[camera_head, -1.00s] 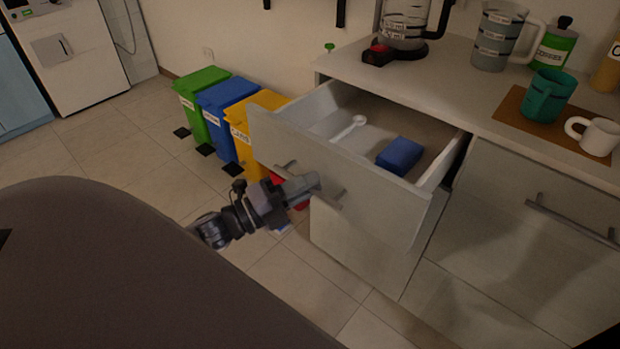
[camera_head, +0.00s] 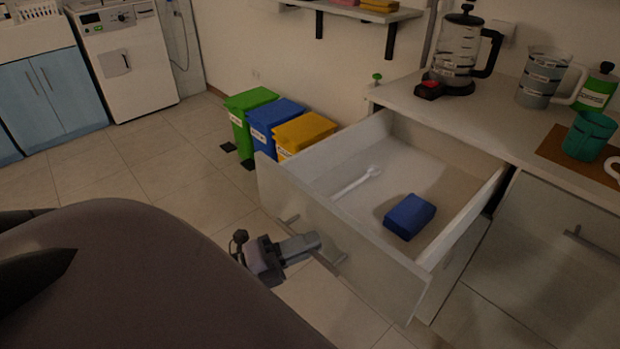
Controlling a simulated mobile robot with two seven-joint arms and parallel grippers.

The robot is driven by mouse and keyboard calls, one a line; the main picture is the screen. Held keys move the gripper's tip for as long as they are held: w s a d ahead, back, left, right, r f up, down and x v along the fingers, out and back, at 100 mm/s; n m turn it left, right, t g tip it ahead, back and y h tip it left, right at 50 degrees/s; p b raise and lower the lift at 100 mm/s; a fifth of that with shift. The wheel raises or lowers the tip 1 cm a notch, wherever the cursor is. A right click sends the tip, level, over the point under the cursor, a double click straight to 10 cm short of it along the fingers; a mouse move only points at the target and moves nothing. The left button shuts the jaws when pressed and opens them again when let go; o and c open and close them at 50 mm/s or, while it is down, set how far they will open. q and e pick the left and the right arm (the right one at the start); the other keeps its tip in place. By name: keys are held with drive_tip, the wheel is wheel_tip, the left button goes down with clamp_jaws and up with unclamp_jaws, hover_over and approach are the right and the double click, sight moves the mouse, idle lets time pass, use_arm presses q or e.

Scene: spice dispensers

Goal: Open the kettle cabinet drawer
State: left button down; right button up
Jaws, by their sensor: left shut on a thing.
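The kettle cabinet drawer (camera_head: 330,235) is pulled well out from under the counter, below the kettle (camera_head: 459,55). Its inside is in plain view, with a white spoon (camera_head: 357,182) and a blue block (camera_head: 409,216) lying on the bottom. The drawer handle (camera_head: 333,258) is a grey bar on the front panel. My left gripper (camera_head: 312,243) is shut on the handle at the drawer front and partly covers it. My right gripper is not in view.
Green (camera_head: 243,120), blue (camera_head: 271,129) and yellow (camera_head: 303,134) bins stand left of the drawer. The counter (camera_head: 490,120) carries a grey pitcher (camera_head: 545,80) and a teal cup (camera_head: 587,137). Tiled floor lies clear in front of the washing machine (camera_head: 121,60).

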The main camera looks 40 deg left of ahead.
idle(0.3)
use_arm(q)
drive_tip(key=c, duration=1.2)
unclamp_jaws()
drive_tip(key=shift+o, duration=0.2)
drive_tip(key=shift+s, duration=0.1)
drive_tip(key=v, duration=0.7)
drive_tip(key=shift+a, duration=0.15)
